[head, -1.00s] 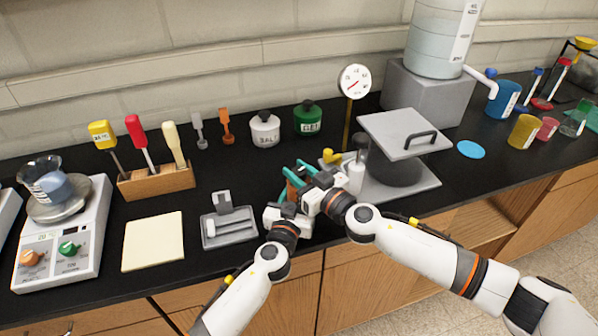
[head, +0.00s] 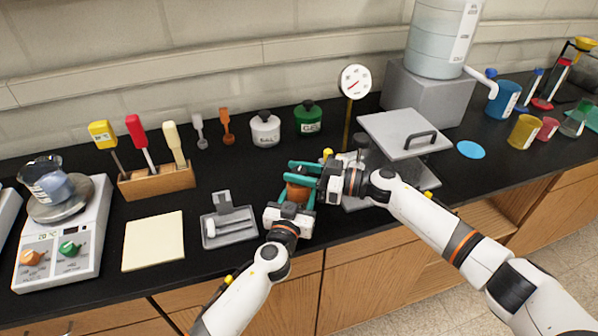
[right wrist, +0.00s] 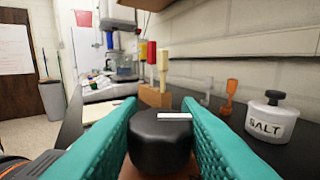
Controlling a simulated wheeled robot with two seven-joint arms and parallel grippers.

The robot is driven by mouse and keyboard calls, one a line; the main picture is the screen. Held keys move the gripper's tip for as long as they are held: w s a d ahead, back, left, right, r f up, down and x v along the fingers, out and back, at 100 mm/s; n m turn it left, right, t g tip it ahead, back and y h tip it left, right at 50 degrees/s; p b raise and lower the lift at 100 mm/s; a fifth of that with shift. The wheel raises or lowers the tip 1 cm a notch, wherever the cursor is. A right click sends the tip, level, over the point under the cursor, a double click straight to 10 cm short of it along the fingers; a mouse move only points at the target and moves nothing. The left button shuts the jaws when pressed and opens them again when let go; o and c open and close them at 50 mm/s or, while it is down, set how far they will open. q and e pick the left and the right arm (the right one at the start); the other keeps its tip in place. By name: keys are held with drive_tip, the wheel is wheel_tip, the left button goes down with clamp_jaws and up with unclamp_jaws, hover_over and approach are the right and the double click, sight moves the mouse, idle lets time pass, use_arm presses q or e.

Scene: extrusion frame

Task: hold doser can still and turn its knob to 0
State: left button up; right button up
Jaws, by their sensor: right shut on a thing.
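The doser can (head: 297,193) is a small orange-brown body near the bench's front edge, largely hidden by my grippers. My left gripper (head: 291,194) has a teal finger on each side of it and appears shut on it. The black knob (right wrist: 160,140) shows in the right wrist view, with a white mark (right wrist: 174,115) on its upper face. My right gripper (head: 297,172) reaches in from the right and is shut on the knob, which sits between its teal fingers in the right wrist view. I cannot see a 0 mark.
A grey tray (head: 244,237) lies left of the can. A grey press with a handled plate (head: 390,130) is close on the right. Bare black bench lies behind the tray.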

drive_tip(key=shift+f+n+g+y, duration=0.1)
drive_tip(key=shift+n+g+y, duration=0.2)
drive_tip(key=shift+n+g, duration=1.1)
drive_tip(key=shift+g, duration=0.4)
drive_tip(key=o, duration=1)
drive_tip(key=shift+s+d, duration=0.15)
drive_tip(key=shift+d, duration=3.65)
